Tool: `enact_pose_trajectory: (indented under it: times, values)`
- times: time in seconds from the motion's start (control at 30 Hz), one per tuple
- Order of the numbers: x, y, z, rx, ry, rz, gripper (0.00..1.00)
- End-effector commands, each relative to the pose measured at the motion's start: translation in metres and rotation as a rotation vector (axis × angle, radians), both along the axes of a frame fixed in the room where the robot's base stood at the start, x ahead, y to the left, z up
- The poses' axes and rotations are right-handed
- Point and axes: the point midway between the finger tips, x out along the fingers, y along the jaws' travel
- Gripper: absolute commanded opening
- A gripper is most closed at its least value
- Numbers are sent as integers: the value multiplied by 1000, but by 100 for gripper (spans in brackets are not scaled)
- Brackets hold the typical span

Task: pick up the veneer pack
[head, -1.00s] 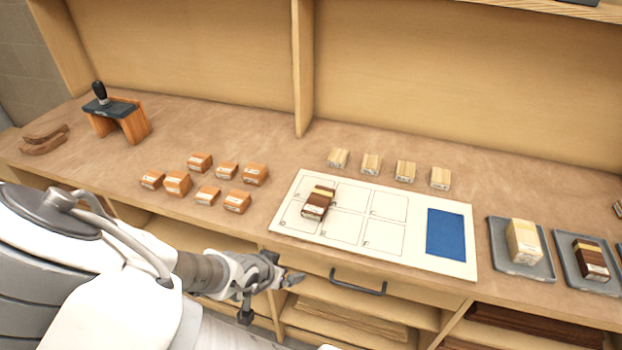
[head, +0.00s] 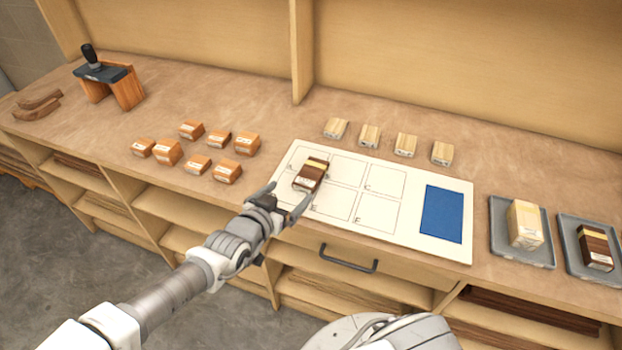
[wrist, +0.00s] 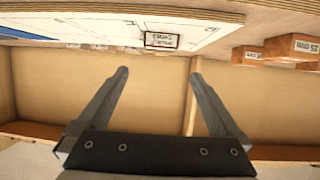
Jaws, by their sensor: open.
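My gripper (head: 291,190) is open and empty at the board's front edge, just in front of the pack. In the wrist view my gripper's two fingers (wrist: 160,74) are spread wide, with the pack beyond the tips and not between them. I cannot tell how far apart they are.
Several orange-brown blocks (head: 167,152) lie left of the board, and pale blocks (head: 370,136) stand behind it. Two grey trays (head: 522,258) at right hold a cream pack and another dark pack. A drawer handle (head: 347,265) and open shelves are below the bench edge.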

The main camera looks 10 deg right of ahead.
Motion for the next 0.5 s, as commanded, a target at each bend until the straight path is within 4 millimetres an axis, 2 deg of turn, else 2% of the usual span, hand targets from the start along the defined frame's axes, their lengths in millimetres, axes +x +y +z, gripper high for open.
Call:
enact_pose_trajectory:
  times: [0.03, 0.5]
  values:
    - [3, -3, -9, 1, 0, -1, 100]
    - [37, -31, -24, 4, 4, -9, 100]
